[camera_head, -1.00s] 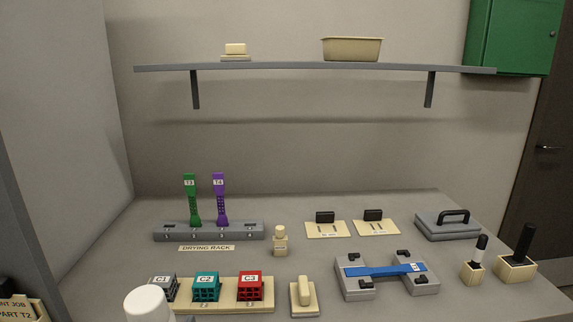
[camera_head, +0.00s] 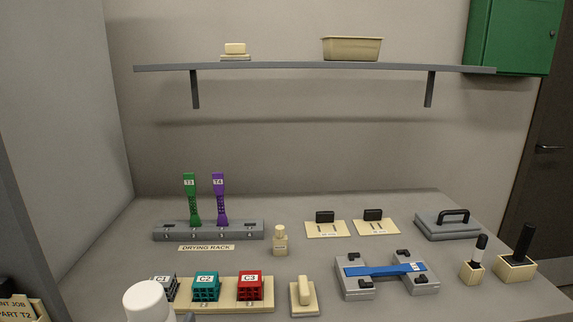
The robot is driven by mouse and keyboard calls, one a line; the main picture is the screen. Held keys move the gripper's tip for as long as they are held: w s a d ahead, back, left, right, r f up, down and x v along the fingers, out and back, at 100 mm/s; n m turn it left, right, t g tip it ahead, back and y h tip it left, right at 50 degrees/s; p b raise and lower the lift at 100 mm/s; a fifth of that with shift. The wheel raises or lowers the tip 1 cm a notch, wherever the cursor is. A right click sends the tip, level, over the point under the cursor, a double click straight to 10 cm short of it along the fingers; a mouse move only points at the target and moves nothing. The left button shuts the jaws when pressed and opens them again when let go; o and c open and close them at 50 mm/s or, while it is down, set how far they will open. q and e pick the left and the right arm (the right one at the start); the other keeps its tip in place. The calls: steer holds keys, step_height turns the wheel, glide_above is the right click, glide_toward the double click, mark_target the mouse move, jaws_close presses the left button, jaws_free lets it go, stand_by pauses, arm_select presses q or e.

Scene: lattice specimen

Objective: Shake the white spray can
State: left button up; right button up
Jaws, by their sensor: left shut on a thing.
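The white spray can (camera_head: 147,302) stands up into the bottom left of the head view. Only its rounded white top and upper side show; its lower part is cut off by the picture's edge. It looks close to upright, in front of the block holder. A small grey piece of my left gripper (camera_head: 186,317) shows at the can's right side, at the bottom edge. The left gripper is shut on the can; most of it is out of the picture. My right gripper is not in view.
Behind the can, a cream holder (camera_head: 228,306) carries lattice blocks C1, C2 and C3. A drying rack (camera_head: 208,231) holds a green and a purple specimen. A grey fixture with a blue specimen (camera_head: 380,271) stands at the right. A shelf (camera_head: 310,67) spans the wall above.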

mark_target(150, 294)
arm_select(q)
step_height(150, 294, up, 7)
steer(key=shift+r, duration=0.2)
step_height(150, 294, down, 7)
steer(key=shift+f, duration=0.2)
stand_by(1.1)
